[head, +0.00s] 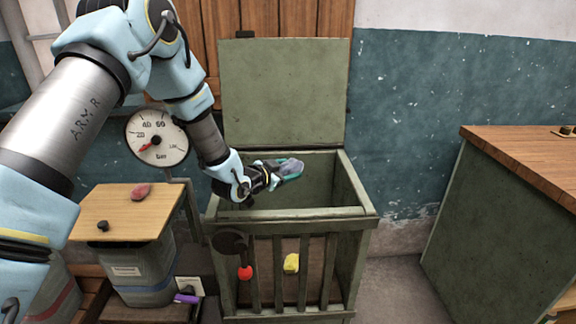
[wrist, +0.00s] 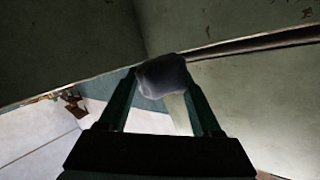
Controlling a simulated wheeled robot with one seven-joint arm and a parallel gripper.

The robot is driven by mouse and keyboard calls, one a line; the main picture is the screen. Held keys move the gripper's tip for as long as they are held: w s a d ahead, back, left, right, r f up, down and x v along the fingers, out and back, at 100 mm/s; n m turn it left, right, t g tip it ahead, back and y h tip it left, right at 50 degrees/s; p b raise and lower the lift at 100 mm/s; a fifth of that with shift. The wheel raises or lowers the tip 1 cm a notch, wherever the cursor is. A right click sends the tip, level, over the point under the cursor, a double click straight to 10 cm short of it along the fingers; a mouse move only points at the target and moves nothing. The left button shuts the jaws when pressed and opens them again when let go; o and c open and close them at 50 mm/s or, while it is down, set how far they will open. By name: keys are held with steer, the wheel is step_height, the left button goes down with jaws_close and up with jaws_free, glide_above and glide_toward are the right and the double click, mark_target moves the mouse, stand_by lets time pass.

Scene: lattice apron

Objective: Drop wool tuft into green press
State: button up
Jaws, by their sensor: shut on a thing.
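The green press (head: 361,207) is a slatted box with an open top. Its green lid (head: 283,95) stands raised at the back. My gripper (head: 284,172) reaches in from the left over the press opening, its fingers pointing right. It is shut on a grey wool tuft (head: 292,166). In the wrist view the grey tuft (wrist: 163,76) sits between the two finger ends of my gripper (wrist: 163,88). Green walls fill much of that view. I cannot tell how far the tuft is above or below the press rim.
A yellow lump (head: 291,263) shows between the front slats, and a red knob (head: 245,272) hangs at the front left. A wooden-topped stand (head: 120,215) with a reddish lump (head: 141,191) is at left, below a gauge (head: 157,138). A wood-topped cabinet (head: 520,160) stands right.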

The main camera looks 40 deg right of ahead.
mark_target(288, 165)
steer(key=o, duration=1.4)
step_height(288, 165, up, 10)
steer(key=b, duration=0.3)
steer(key=shift+f, duration=0.1)
